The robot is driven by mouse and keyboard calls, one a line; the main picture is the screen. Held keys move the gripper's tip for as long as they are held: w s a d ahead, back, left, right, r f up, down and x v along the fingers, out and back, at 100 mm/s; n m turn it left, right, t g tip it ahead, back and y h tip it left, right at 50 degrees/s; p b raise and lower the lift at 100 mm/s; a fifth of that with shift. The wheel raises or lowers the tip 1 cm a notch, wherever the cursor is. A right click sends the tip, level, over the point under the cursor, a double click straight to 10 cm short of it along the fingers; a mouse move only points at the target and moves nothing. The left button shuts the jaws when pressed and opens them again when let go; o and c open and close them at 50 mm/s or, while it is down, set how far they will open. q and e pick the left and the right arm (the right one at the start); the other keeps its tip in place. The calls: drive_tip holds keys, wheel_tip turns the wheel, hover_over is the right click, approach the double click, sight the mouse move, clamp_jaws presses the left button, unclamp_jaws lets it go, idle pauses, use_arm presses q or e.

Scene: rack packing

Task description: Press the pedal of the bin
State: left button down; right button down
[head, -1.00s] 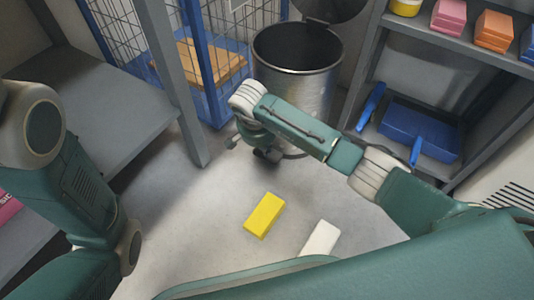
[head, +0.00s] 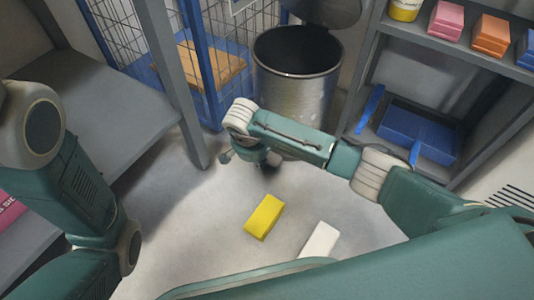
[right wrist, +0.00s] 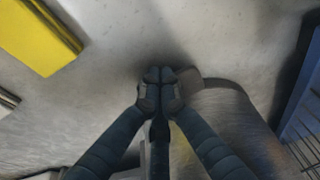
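The metal bin (head: 300,95) stands at the back middle with its round lid (head: 325,10) up and its dark inside showing. Its wall also shows in the right wrist view (right wrist: 235,110). My right gripper (right wrist: 160,76) is low by the floor in front of the bin, fingers together, with nothing seen between them. A grey piece at the bin's foot (right wrist: 188,84), perhaps the pedal, lies just right of the fingertips; I cannot tell if they touch. In the head view my arm hides that area. My left arm is at the left; its gripper is out of view.
A yellow block (head: 264,217) and a white block (head: 320,240) lie on the floor nearer me. A blue-framed wire cage (head: 205,85) stands left of the bin. Right of it, a shelf (head: 450,50) holds coloured boxes, with a blue dustpan (head: 425,130) below.

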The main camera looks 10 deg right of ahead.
drive_tip(key=v, duration=1.2)
drive_tip(key=shift+s, duration=0.1)
